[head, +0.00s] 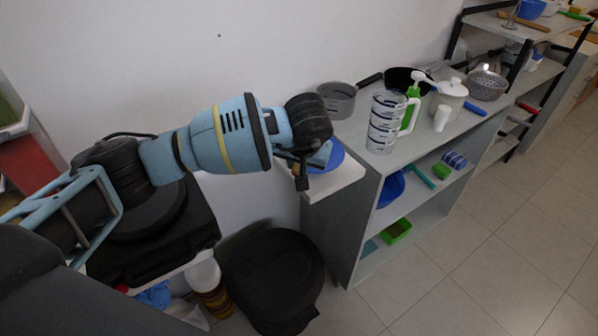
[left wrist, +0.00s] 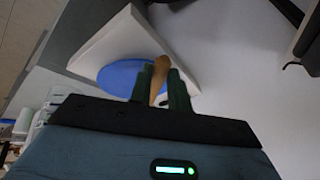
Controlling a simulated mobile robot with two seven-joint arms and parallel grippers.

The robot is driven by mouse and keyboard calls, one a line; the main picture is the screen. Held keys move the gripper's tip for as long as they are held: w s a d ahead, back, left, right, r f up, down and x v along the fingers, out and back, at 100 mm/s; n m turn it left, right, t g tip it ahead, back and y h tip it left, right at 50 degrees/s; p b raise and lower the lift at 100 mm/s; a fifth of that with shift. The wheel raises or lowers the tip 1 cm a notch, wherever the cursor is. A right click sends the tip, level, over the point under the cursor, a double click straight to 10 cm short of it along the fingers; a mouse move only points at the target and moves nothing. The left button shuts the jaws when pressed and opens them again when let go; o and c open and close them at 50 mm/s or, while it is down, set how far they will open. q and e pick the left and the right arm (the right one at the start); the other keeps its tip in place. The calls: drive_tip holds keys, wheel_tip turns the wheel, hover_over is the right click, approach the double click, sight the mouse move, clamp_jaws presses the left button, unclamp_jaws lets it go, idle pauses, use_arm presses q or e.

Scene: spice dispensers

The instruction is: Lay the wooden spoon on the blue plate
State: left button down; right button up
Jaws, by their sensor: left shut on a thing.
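The blue plate (head: 335,157) lies on a small white shelf at the left end of the shelf unit. My left gripper (head: 301,180) is over the left side of the plate in the head view, with my arm hiding part of it. In the left wrist view, the gripper (left wrist: 162,92) is shut on the wooden spoon (left wrist: 159,70), whose tan wood shows between the dark fingers. The blue plate (left wrist: 118,78) shows behind and to the left of the fingers. I cannot tell whether the spoon touches the plate. My right gripper is not in view.
The white shelf (head: 345,178) is narrow, with the wall behind it. On the shelf unit to the right stand a grey pan (head: 338,100), stacked measuring cups (head: 386,122) and a green bottle (head: 411,108). A black round bin (head: 272,275) is below.

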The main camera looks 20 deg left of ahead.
use_arm(q)
drive_tip(key=shift+w, duration=0.25)
drive_tip(key=shift+f, duration=1.75)
drive_tip(key=c, duration=1.3)
unclamp_jaws()
drive_tip(key=shift+f, duration=0.1)
drive_tip(key=shift+s+d+r, duration=0.1)
drive_tip(key=shift+r, duration=0.45)
drive_tip(key=p+v, duration=0.1)
drive_tip(key=v, duration=1)
drive_tip(key=shift+s, duration=0.1)
